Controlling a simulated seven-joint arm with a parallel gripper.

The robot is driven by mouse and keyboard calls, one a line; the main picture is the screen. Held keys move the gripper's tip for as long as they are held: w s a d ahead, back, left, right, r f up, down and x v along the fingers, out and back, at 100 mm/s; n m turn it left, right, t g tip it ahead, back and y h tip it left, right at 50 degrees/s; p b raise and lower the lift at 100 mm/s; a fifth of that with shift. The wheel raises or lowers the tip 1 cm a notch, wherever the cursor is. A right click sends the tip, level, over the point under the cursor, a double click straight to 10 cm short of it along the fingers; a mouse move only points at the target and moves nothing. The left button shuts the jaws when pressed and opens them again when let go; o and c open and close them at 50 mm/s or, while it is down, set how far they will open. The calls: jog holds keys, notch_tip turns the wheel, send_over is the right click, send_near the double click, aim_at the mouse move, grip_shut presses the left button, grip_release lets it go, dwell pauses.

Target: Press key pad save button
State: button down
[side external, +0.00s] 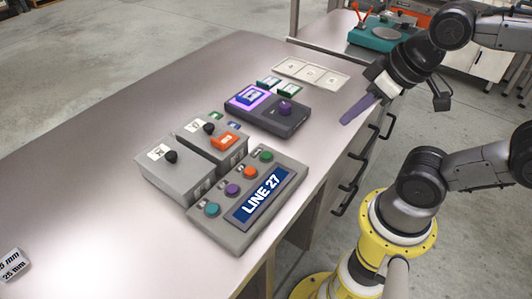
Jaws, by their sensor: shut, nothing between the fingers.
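A grey box with a blue "LINE 27" display (262,198), which looks like the key pad, sits near the table's front edge. Its round buttons run in a row along its far-left side: a teal button (212,209), a purple button (232,189), an orange button (250,172) and a green button (266,155). The small marks beside them are too small to read, so I cannot tell which is save. My gripper (345,121) has its purple fingers shut and empty, above the table's right edge, up and right of the key pad and apart from it.
Two grey boxes with black knobs (171,157) stand left of the key pad; one bears an orange block (225,141). A dark device with a purple knob (284,107) lies between them and a pale three-part tray (311,74). The table's left part (80,180) is mostly clear.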

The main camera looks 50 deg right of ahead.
dwell(0.9)
jog(key=m+t+y, duration=0.1)
jog(key=m+t, duration=0.3)
jog(key=m, duration=0.4)
send_over(270, 157)
notch_tip(270, 157, down, 6)
jog(key=shift+r, duration=0.15)
jog(key=shift+f, duration=4.4)
jog(key=shift+f, duration=0.4)
